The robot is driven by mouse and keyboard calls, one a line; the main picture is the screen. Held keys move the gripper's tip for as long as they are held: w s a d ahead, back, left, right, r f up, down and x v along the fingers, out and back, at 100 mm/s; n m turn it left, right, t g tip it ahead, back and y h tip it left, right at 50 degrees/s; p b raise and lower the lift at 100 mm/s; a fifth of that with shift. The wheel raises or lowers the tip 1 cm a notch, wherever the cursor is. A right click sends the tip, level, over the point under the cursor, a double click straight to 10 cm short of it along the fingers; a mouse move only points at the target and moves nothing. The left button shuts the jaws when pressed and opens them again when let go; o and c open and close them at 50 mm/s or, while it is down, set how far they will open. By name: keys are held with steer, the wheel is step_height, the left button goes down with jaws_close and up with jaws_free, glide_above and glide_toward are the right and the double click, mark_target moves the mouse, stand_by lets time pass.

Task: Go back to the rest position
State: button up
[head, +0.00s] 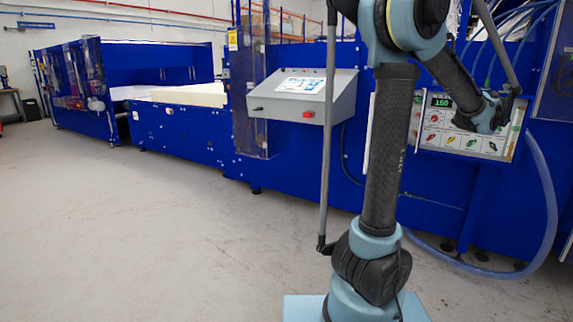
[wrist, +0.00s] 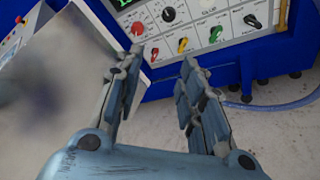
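My gripper (wrist: 155,85) shows in the wrist view with its two fingers apart and nothing between them. It points toward the lower edge of the control panel (wrist: 215,25), which has a red knob, a black dial and several coloured switches. The panel's green display (head: 441,102) reads 150. My gripper's fingers are hard to make out in the head view. I cannot tell whether they touch the panel.
A grey sloped console (head: 300,97) with a screen and a red button juts from the blue machine (head: 185,134) left of my arm. A pale foam block (head: 190,95) lies on the machine. A blue hose (head: 545,190) loops down at the right. The floor (head: 130,220) at left is clear.

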steer(key=s+a+r+m+h, duration=0.1)
steer(key=a+r+m+h, duration=0.2)
steer(key=a+m, duration=0.45)
steer(key=s+a+r+m+h, duration=0.1)
steer(key=a+r+m+h, duration=0.2)
steer(key=a+m, duration=0.4)
steer(key=s+a+f+m+g+y, duration=0.4)
steer(key=s+a+f+g+y, duration=0.1)
steer(key=s+a+f, duration=0.9)
steer(key=s+a+f+m+g+y, duration=0.5)
steer(key=s+a+f, duration=0.9)
steer(key=a+f, duration=0.6)
steer(key=shift+a+f+g+y, duration=0.35)
steer(key=shift+a+g+y, duration=0.05)
steer(key=shift+g, duration=0.5)
steer(key=shift+s, duration=0.1)
